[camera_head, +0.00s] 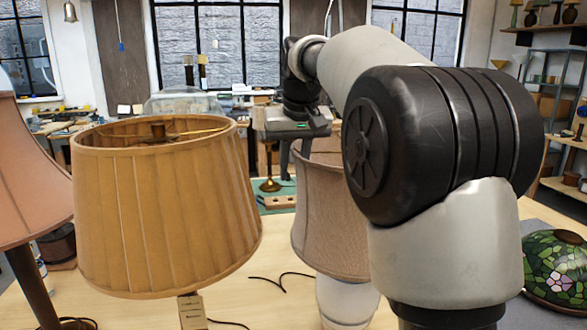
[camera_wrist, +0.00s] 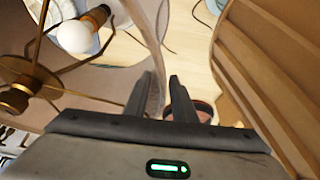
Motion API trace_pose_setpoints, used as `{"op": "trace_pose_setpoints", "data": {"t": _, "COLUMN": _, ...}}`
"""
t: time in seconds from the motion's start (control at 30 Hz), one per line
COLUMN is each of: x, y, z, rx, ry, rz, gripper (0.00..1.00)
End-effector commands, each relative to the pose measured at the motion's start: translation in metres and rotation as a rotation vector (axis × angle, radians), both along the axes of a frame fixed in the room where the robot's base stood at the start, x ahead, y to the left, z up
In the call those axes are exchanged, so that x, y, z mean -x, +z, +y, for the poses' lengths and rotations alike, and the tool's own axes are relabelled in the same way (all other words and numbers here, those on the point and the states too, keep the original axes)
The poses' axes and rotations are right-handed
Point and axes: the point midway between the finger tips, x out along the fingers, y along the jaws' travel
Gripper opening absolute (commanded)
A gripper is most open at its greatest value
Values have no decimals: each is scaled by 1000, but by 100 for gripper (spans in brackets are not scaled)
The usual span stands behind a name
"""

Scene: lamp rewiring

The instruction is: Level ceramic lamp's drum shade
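The ceramic lamp has a white base (camera_head: 345,299) and a beige fabric drum shade (camera_head: 325,225), partly hidden behind my arm in the head view. The shade's lower edge slopes down to the right there. In the wrist view I look into the shade (camera_wrist: 105,82), with its brass spider (camera_wrist: 30,80) and a white bulb (camera_wrist: 75,36). My gripper (camera_head: 295,160) is at the shade's upper left rim. In the wrist view its fingers (camera_wrist: 163,98) are apart, with the shade wall between them, one finger inside and one outside. Contact with the wall is not clear.
A large pleated tan shade (camera_head: 165,205) stands close on the left and also fills the wrist view's right side (camera_wrist: 275,75). A pink shade (camera_head: 32,170) is at far left, a stained-glass shade (camera_head: 555,270) at right. A dark cord (camera_head: 280,280) lies on the table.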

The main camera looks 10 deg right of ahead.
Motion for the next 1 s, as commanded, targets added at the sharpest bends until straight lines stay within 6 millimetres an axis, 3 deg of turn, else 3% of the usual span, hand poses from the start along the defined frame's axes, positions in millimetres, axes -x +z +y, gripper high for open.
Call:
{"op": "trace_pose_setpoints", "data": {"t": 0.13, "x": 0, "y": 0, "z": 0, "rx": 0, "ry": 0, "rz": 0, "gripper": 22}}
{"op": "trace_pose_setpoints", "data": {"t": 0.27, "x": 0, "y": 0, "z": 0, "rx": 0, "ry": 0, "rz": 0, "gripper": 0}}
{"op": "trace_pose_setpoints", "data": {"t": 1.0, "x": 0, "y": 2, "z": 0, "rx": 1, "ry": 1, "rz": -2, "gripper": 0}}
